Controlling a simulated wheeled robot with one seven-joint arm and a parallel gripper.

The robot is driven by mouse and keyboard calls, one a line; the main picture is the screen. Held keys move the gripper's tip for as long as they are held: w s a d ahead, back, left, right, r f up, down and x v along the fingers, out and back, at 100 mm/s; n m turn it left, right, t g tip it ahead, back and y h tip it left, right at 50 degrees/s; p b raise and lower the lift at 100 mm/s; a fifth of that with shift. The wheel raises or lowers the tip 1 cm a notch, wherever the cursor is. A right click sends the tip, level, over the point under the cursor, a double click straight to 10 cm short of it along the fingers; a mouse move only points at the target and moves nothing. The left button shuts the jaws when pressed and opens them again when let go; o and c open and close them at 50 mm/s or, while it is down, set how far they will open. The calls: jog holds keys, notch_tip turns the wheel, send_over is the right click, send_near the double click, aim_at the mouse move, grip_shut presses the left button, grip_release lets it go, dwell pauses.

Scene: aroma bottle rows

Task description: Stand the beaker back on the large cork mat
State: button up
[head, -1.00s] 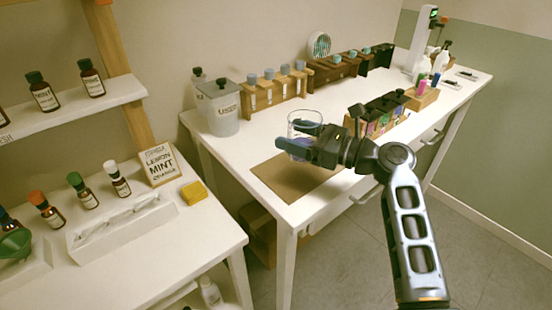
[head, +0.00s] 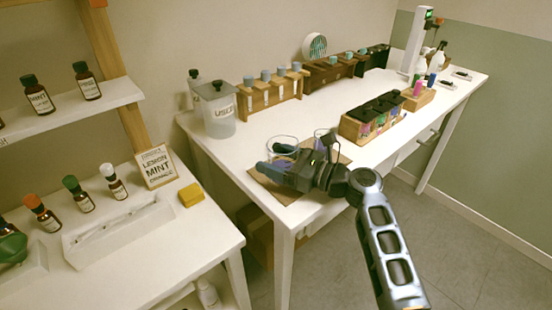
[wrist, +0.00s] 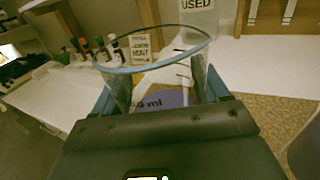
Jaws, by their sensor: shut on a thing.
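The clear glass beaker (head: 282,146) is between the fingers of my gripper (head: 274,163), which is shut on it. In the wrist view the beaker (wrist: 150,66) shows a blue-tinted rim, purple contents and "ml" lettering. It looks roughly upright. The large cork mat (head: 285,196) lies near the front edge of the far white table, partly hidden under my gripper; it also shows at the right of the wrist view (wrist: 268,108). The beaker is over or near the mat's back left part. I cannot tell whether its base touches it.
Another clear vessel (head: 325,137) stands close behind my gripper. A wooden rack of dark bottles (head: 370,124) is to the right. A container marked "USED" (head: 216,112) stands at the back left, beside a rack with grey-blue caps (head: 272,91). White tabletop between them is free.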

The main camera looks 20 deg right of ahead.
jog(key=o, duration=1.2)
jog(key=shift+f, duration=0.1)
jog(key=shift+o, duration=0.2)
jog(key=b+v, duration=0.1)
jog(key=v, duration=1.1)
